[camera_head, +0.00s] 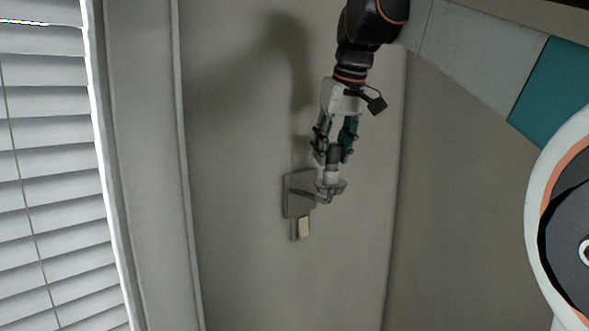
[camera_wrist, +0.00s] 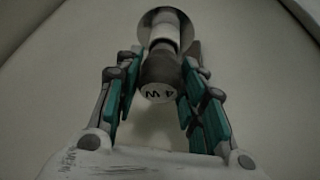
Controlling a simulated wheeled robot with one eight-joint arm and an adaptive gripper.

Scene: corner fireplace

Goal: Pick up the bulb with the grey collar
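The bulb has a dark grey collar (camera_head: 333,154) with a white part (camera_head: 331,177) below it, standing on a small wall bracket (camera_head: 299,190). In the wrist view the dark end of the bulb (camera_wrist: 158,85) faces me, marked "4 W", with a pale section and a round dish beyond it. My gripper (camera_head: 334,150) points down from above, with its teal-padded fingers on either side of the collar. In the wrist view the fingers flank the bulb very closely, and I cannot tell whether both pads touch it.
The bracket is fixed to a plain beige wall (camera_head: 240,130) and has a pale rectangular piece (camera_head: 304,227) at its lower end. A window with white blinds (camera_head: 55,190) is at the left. The wall around the bracket is bare.

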